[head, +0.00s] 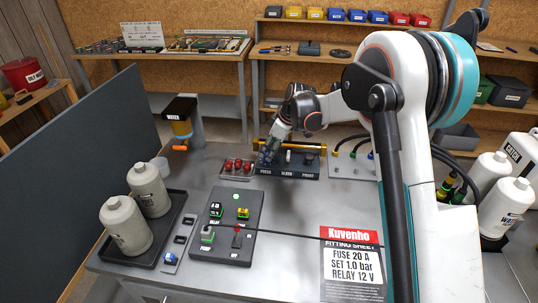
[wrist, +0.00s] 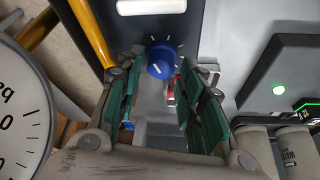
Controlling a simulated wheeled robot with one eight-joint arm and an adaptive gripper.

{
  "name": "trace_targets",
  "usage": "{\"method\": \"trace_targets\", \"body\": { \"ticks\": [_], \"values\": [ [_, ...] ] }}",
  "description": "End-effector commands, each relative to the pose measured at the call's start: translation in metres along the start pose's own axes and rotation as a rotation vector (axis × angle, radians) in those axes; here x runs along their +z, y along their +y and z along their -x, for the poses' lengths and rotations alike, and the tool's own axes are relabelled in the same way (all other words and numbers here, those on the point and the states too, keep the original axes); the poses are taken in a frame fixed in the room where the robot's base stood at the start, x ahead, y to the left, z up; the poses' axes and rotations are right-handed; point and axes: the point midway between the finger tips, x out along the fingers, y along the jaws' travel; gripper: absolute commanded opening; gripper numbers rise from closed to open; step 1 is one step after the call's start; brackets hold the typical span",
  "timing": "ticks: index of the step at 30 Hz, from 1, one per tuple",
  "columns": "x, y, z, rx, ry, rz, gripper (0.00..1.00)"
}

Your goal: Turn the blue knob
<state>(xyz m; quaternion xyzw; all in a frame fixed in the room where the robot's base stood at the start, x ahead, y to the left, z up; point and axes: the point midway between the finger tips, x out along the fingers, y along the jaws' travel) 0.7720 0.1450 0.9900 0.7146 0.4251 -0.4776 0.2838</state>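The blue knob (wrist: 161,61) shows in the wrist view at the upper middle, on a dark panel with white tick marks around it. A pale pointer line shows on its face. My gripper (wrist: 158,88) is open, with its green-padded fingers on either side below the knob; I cannot tell whether they touch it. In the head view my gripper (head: 272,150) is over the left end of the dark panel (head: 290,172) at the back of the bench. The knob is hidden behind the gripper there.
A yellow bar (wrist: 88,32) runs beside the panel, and a large gauge (wrist: 18,110) is close at the left in the wrist view. A tray of red parts (head: 237,168) sits left of the panel. Bottles (head: 125,225) stand at front left.

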Motion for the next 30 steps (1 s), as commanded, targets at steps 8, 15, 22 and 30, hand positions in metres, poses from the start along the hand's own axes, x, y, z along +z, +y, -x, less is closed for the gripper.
{"method": "trace_targets", "body": {
  "ticks": [8,15,22,30],
  "values": [
    [-0.0003,-0.0003,-0.0166,0.000,0.000,0.000,0.35],
    [-0.0003,-0.0003,-0.0164,0.000,0.000,0.000,0.33],
    [-0.0002,-0.0003,-0.0163,0.000,0.000,0.000,0.04],
    [-0.0003,-0.0008,-0.0162,0.014,0.000,-0.032,0.04]
  ]
}}
